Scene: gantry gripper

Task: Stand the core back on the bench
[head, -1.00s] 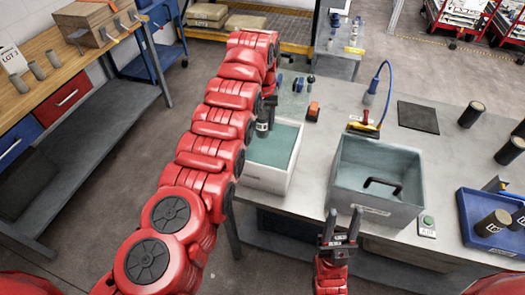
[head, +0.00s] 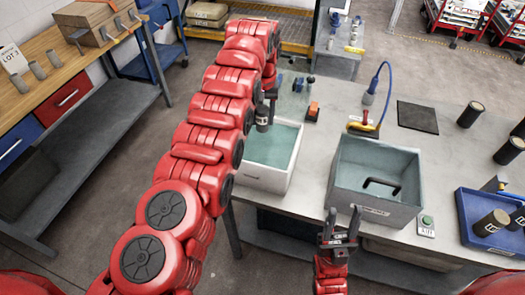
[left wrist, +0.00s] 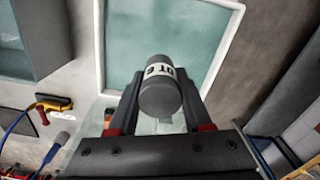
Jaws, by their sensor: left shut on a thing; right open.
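The core is a dark grey cylinder (head: 262,117) with a white label band. My left gripper (head: 266,102) is shut on it and holds it over the far left part of a white tank of greenish water (head: 294,165). In the left wrist view the core (left wrist: 160,97) sits between the two fingers, with the tank behind it. The grey bench (head: 330,115) stretches from the tank to the right. My right gripper (head: 342,222) is open and empty at the bench's front edge.
A grey bin (head: 400,212) with a black handle inside stands right of the tank. A yellow tool with a blue hose (head: 362,126) and a black mat (head: 418,117) lie behind it. Several dark cylinders (head: 470,114) stand at right, near a blue tray (head: 465,215).

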